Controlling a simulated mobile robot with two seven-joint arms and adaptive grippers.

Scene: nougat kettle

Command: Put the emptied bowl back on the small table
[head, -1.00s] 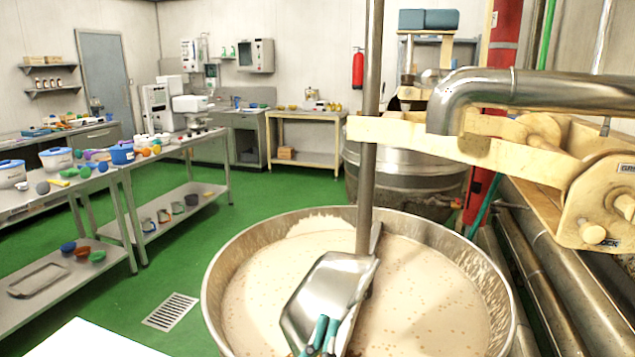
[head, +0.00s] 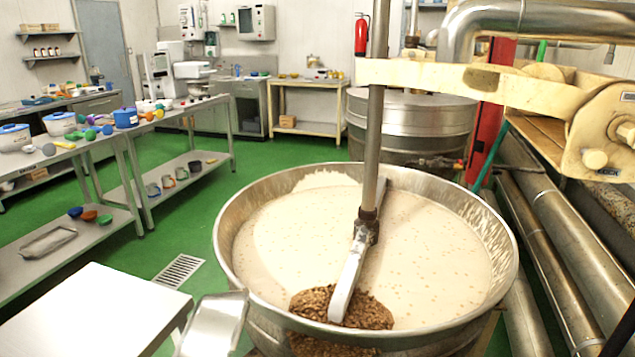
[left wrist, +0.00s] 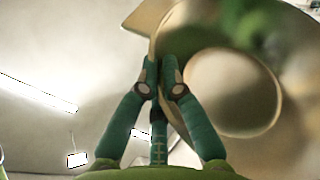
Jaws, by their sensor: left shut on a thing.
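The shiny metal bowl (head: 213,322) shows at the bottom of the head view, between the small table and the kettle, tilted on its side. My left gripper (left wrist: 162,78) is shut on the bowl's edge in the left wrist view, where the bowl (left wrist: 188,38) fills the upper right, blurred. That gripper is out of the head view. The small table (head: 95,310) has a bare white top at the lower left, and the bowl is just right of it. My right gripper is not in view.
The large kettle (head: 228,222) holds pale nougat with a heap of brown nuts (head: 345,308) at its near side, under the stirrer (head: 352,265). A floor drain (head: 180,270) lies behind the small table. Steel benches with tubs stand at the left.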

